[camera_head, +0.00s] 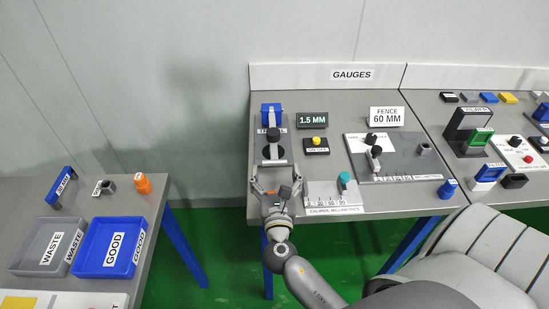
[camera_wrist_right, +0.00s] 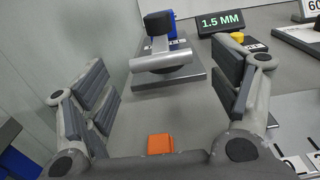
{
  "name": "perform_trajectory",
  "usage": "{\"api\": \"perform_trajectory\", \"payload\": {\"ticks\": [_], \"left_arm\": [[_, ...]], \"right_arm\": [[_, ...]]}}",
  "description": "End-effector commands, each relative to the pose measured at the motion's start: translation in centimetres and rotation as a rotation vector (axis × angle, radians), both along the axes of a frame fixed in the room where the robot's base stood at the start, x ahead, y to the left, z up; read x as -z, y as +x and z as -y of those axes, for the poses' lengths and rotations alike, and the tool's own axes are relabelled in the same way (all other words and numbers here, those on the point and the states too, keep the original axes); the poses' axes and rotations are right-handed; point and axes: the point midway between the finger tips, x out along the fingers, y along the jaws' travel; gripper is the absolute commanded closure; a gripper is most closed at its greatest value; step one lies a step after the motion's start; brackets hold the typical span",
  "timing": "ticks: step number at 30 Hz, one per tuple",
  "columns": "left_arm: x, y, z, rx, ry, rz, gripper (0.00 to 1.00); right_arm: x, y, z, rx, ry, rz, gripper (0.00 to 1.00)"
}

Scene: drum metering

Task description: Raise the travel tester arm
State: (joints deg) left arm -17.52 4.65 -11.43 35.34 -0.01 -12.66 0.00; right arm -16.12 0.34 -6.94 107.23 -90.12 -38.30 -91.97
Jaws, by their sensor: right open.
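The travel tester (camera_head: 272,150) stands at the left end of the gauges table, with a grey base plate, a blue block at its back and a black knob on its arm. In the right wrist view, the tester arm (camera_wrist_right: 160,62) ends in a grey crosspiece low over the base plate, with the black knob above. My right gripper (camera_head: 275,186) is open and empty, just in front of the tester. In the wrist view its spread fingers (camera_wrist_right: 172,75) frame the space before the tester, apart from it. My left gripper is not in view.
A display (camera_head: 312,120) reading 1.5 MM and a yellow button box (camera_head: 317,141) stand right of the tester. The caliper plate (camera_head: 335,196) lies right of my gripper, and the fence gauge (camera_head: 405,160) lies beyond. Blue and grey trays stand on the left table.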

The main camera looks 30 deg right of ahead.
Motion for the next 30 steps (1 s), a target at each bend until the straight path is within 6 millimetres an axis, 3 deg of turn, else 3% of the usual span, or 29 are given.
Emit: {"api": "perform_trajectory", "payload": {"ticks": [3,9,20,30], "left_arm": [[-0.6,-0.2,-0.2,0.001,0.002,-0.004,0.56],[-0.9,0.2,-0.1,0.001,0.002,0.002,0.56],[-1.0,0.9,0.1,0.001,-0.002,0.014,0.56],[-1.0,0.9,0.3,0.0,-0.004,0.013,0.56]], "right_arm": [[-0.2,1.9,1.1,0.0,0.0,0.001,0.18],[-0.1,3.7,2.2,-0.001,0.0,0.0,0.18],[0.1,4.2,2.5,-0.001,0.001,0.0,0.18],[0.1,4.2,2.5,-0.001,0.001,0.0,0.59]]}}
